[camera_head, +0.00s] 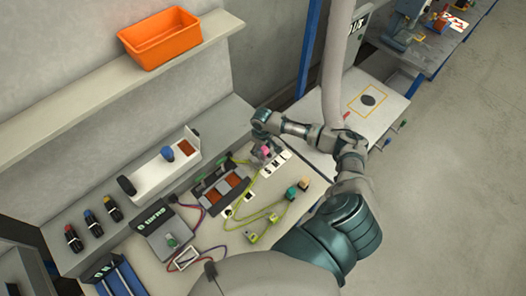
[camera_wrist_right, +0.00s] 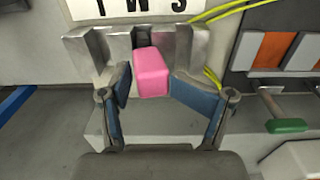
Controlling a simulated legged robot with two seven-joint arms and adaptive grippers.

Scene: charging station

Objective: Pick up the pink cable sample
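The pink cable sample (camera_head: 266,150) shows as a small pink spot at the end of my right arm, over the bench. In the right wrist view it is a pink block (camera_wrist_right: 152,72) in front of a slotted grey metal holder (camera_wrist_right: 85,50). My right gripper (camera_head: 261,146) is right at it. In the wrist view the two blue-padded fingers of this gripper (camera_wrist_right: 151,85) stand on either side of the block, very close to its sides. Whether both pads touch it is not clear. My left gripper is not in view.
Yellow-green cables (camera_head: 279,217) and connectors lie on the bench right of a dark panel with orange-red windows (camera_head: 222,190). An orange bin (camera_head: 160,38) sits on the shelf above. A grey device (camera_head: 168,236) and several black-handled tools stand to the left.

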